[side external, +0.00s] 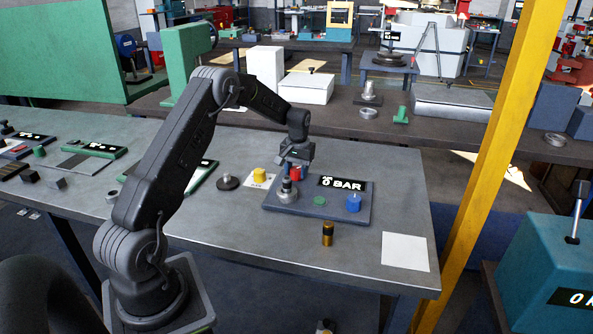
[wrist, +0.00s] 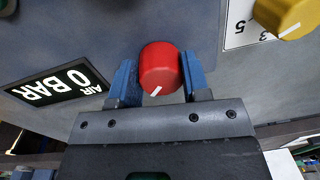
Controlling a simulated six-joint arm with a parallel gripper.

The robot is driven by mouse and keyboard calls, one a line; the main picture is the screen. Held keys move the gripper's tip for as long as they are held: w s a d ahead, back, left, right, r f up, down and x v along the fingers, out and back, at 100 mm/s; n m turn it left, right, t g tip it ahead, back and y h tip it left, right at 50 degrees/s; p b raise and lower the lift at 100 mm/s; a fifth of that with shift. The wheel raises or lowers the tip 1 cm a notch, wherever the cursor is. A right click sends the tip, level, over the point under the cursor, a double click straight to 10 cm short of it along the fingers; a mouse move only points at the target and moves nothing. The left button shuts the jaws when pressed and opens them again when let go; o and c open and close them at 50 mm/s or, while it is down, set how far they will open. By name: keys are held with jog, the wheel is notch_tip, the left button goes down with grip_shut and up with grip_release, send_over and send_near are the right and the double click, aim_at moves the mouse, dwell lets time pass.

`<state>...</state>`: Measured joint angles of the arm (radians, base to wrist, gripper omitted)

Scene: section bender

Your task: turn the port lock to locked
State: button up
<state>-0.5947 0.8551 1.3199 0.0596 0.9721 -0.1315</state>
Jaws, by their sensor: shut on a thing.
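A red knob (wrist: 158,65) with a short white pointer line sits between my gripper's blue fingers in the wrist view. The line is at the knob's lower edge, slanting to lower left. My gripper (wrist: 160,82) is shut on the knob. In the side view my gripper (side external: 294,164) reaches down over the red knob (side external: 296,174) at the back left of a blue-grey panel (side external: 335,214). The panel's display (side external: 344,184) reads AIR 0 BAR. Any lock label near the knob is not visible. A metal fitting with a dark top (side external: 287,192) stands in front of the knob.
The panel also bears a green button (side external: 319,202) and a blue knob (side external: 353,203). A yellow knob (side external: 259,174) on a white scale card and a dark round piece (side external: 228,182) are to the left. A black-and-gold cylinder (side external: 327,234) stands in front. A white sheet (side external: 405,252) lies right.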

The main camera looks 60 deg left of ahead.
aim_at(297, 170)
jog(key=m, duration=0.4)
jog(key=shift+m, duration=0.3)
jog(key=m, duration=0.4)
jog(key=shift+m, duration=0.4)
jog(key=o, duration=0.9)
jog(key=r, duration=1.4)
jog(key=shift+s+d, duration=0.1)
jog(key=shift+d, duration=0.25)
